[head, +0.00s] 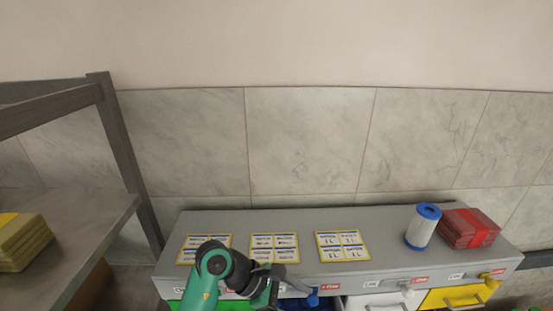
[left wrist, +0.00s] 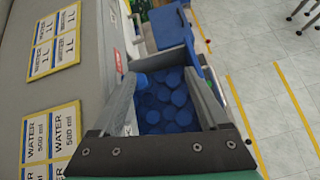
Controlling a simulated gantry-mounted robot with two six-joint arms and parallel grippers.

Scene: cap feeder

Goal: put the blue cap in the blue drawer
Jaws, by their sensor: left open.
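My left gripper (left wrist: 160,85) is open, with its two grey fingers apart over the blue drawer (left wrist: 208,72). Several blue caps (left wrist: 165,100) lie in a heap in the drawer, seen between the fingers. A small blue round piece (left wrist: 140,80) shows close beside the left finger; I cannot tell whether it is a loose cap or part of the cabinet. In the head view my left gripper (head: 290,286) is at the cabinet's front edge, next to a blue knob-like piece (head: 312,299). The arm hides much of the drawer there. My right gripper is not in view.
The grey cabinet (head: 385,265) carries label cards (head: 342,246), a blue-and-white roll (head: 422,227) and a red stack (head: 468,228). White (head: 375,301) and yellow (head: 455,296) drawers are to the right. A shelf (head: 60,225) with a yellow stack (head: 22,242) stands left.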

